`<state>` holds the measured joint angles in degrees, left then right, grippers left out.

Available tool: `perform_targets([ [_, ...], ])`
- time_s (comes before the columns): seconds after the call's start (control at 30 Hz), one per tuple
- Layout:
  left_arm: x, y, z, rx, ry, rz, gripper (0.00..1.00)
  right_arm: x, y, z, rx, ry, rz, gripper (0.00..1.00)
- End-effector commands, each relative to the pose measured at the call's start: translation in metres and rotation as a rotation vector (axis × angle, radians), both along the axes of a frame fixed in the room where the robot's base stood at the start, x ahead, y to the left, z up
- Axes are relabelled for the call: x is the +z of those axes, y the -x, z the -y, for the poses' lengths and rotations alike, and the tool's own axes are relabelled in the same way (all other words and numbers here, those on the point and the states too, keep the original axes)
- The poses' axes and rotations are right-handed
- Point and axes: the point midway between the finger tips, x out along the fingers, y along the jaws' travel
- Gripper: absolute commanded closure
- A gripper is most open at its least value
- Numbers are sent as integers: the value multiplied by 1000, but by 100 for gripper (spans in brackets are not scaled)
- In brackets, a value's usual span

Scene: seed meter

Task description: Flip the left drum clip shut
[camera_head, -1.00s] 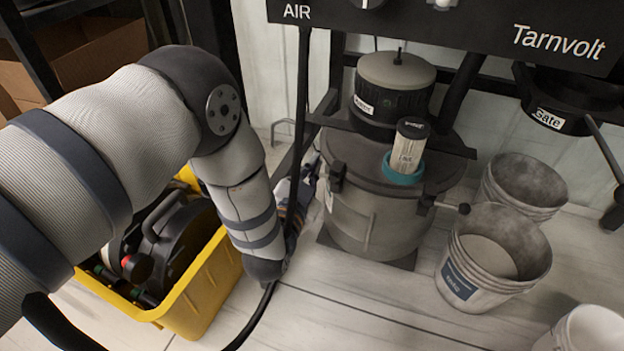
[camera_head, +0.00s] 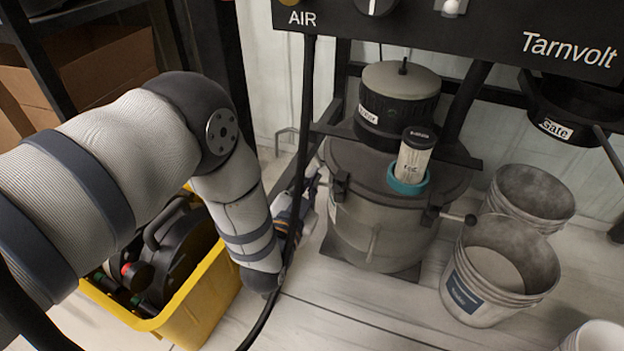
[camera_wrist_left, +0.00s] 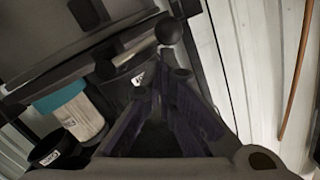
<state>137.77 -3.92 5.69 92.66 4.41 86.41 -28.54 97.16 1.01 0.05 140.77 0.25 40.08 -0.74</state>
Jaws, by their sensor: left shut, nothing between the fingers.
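The grey drum (camera_head: 375,235) stands behind and right of my left arm. Its left clip (camera_head: 341,187) is a small dark piece at the left of the lid rim; its exact angle is unclear in the head view. In the left wrist view, a lever with a round dark knob (camera_wrist_left: 169,31) sticks out from the drum's rim, just beyond my fingertips. My left gripper (camera_head: 303,193) is left of the drum, partly hidden by a black hose. Its fingers (camera_wrist_left: 161,82) are shut and empty, close to the knob; contact cannot be told. My right gripper is out of view.
A white filter cartridge (camera_head: 414,158) sits in a teal ring on the drum lid. The black hose (camera_head: 300,130) hangs in front of my left gripper. A yellow crate (camera_head: 207,305) stands below my left arm. Grey buckets (camera_head: 500,270) stand right of the drum.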

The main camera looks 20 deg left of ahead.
Motion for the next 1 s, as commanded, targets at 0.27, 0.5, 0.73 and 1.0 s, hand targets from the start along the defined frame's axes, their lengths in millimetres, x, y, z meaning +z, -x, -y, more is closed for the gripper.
perform_targets([
  [0.27, -2, 0, -1, 0, 51, -2, 100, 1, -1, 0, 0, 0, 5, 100],
  [0.5, -6, 0, -3, 1, 143, -5, 100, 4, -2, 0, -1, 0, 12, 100],
  [0.73, -16, 0, -6, 3, 324, -11, 100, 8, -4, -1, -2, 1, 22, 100],
  [1.0, -31, 0, -6, 3, 582, -20, 100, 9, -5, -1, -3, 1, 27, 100],
])
